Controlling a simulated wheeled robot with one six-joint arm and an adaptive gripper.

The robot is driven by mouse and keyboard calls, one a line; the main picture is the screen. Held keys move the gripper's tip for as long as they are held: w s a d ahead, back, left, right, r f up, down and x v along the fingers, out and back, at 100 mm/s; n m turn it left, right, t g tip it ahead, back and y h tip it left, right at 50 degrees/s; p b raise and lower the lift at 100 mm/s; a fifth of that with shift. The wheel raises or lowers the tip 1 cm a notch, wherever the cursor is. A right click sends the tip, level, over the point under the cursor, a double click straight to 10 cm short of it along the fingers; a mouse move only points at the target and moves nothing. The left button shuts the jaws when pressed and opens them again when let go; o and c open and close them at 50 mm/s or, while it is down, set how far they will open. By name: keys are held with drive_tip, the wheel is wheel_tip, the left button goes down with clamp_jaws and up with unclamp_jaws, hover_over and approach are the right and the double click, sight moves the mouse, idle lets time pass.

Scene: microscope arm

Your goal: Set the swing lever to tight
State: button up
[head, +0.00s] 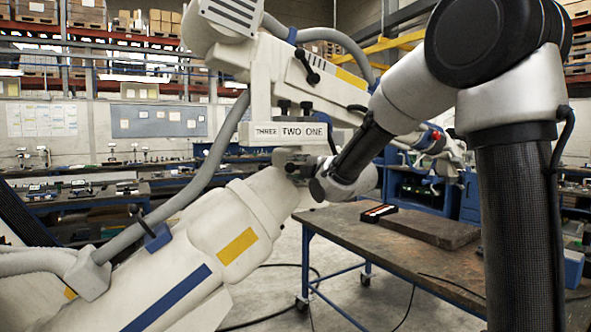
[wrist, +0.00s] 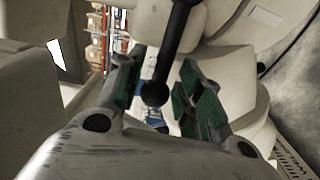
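In the wrist view, a black lever (wrist: 178,45) with a round ball end (wrist: 154,94) comes down from the top edge between my fingers. My gripper (wrist: 158,78) is open, with one green-padded finger on each side of the lever. Gaps show between the ball and both pads. In the head view, my wrist is beside the white microscope arm's joint, just below a sign (head: 290,132) reading THREE, TWO, ONE. My fingertips are hidden there. I see no tight marking, and I cannot tell which head-view lever is between my fingers.
Another black ball lever (head: 307,66) is on the upper white arm, and a black handle (head: 139,214) stands on a blue block at lower left. A grey hose (head: 215,165) runs along the arm. A workbench (head: 400,240) with a dark slab stands at right.

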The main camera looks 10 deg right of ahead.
drive_tip(key=shift+w+a, duration=0.25)
drive_tip(key=shift+w, duration=0.4)
clamp_jaws()
drive_tip(key=shift+d+f+n, duration=0.1)
drive_tip(key=shift+f+n, duration=1.05)
drive_tip(key=shift+n, duration=0.25)
unclamp_jaws()
